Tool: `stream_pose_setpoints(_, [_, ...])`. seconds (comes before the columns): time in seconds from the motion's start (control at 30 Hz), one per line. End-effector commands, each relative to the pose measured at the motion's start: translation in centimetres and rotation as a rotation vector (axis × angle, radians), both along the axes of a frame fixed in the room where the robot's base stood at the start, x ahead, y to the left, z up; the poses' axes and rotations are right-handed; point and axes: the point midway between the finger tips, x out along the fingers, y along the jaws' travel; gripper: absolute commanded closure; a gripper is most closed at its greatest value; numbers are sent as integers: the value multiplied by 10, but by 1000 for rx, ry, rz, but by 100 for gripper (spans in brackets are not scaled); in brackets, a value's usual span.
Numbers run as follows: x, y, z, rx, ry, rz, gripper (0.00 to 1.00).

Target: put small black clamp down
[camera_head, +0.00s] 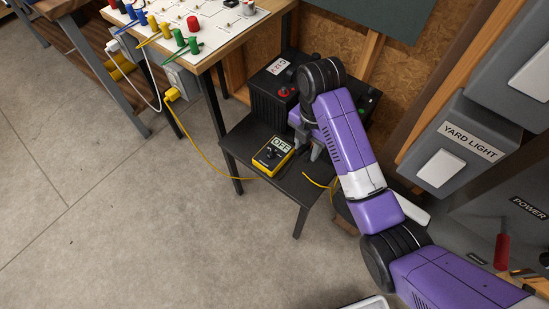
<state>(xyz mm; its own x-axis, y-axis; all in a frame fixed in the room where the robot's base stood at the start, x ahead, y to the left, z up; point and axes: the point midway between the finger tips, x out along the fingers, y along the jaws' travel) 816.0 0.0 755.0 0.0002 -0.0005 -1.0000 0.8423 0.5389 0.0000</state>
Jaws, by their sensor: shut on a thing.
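My gripper (311,148) points down over the small dark table (238,148), just right of a yellow meter (272,154) marked OFF. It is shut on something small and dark. I take this to be the small black clamp, but its shape is mostly hidden by the fingers and arm. I cannot tell whether it touches the tabletop. A black battery box (273,106) with a red terminal (284,92) stands behind the meter on the left side of my wrist.
A workbench (228,45) with coloured clamps stands at upper left. A yellow cable (205,153) runs from it towards the small table. Another yellow cable piece (318,183) lies by the table's right side. Grey YARD LIGHT box (459,148) is at right. Floor at left is clear.

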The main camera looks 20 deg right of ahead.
Motion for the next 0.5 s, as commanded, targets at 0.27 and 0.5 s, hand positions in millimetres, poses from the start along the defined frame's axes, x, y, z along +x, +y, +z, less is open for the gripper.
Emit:
stream_pose_setpoints(0.27, [-2, 1, -33, 1, 3, 61, 100])
stream_pose_setpoints(0.5, [-2, 0, -90, 0, 4, 58, 100])
